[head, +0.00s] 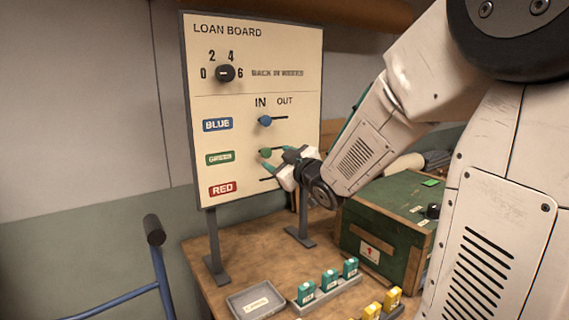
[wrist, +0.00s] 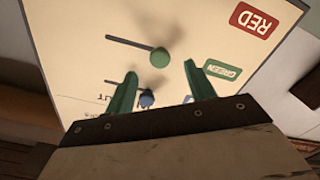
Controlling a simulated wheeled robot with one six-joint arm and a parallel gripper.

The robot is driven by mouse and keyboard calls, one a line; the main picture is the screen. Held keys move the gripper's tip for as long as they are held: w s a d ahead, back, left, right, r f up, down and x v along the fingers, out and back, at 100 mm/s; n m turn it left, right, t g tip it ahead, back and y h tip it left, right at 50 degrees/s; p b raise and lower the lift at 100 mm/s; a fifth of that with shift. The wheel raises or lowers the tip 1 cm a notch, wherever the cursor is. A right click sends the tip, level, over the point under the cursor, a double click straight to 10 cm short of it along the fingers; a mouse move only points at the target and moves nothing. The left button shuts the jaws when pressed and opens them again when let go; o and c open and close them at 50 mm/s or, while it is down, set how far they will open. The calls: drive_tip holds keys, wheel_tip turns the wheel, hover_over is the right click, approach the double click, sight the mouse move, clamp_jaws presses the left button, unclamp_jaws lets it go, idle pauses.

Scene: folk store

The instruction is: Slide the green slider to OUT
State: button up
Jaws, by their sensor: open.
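The loan board (head: 290,50) stands upright on the bench. Its green slider knob (head: 265,153) is in the row of the GREEN label (head: 220,158), at the IN end of its slot. My gripper (head: 274,165) is open in front of this row and partly covers the slot in the head view. In the wrist view, which shows the board upside down, the green knob (wrist: 160,57) appears between and just past the two green fingertips (wrist: 160,70). I cannot tell whether the fingers touch it. The slot runs away to the left there.
The blue knob (head: 265,121) is in the row above, also at the IN end. The red row's knob is hidden in the head view. A dial (head: 226,73) sits higher. A green box (head: 385,225), a grey tray (head: 257,300) and teal blocks (head: 329,280) stand on the bench.

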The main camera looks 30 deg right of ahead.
sight(268, 153)
drive_tip(key=shift+w, duration=2.95)
drive_tip(key=shift+c, duration=0.3)
drive_tip(key=c, duration=0.7)
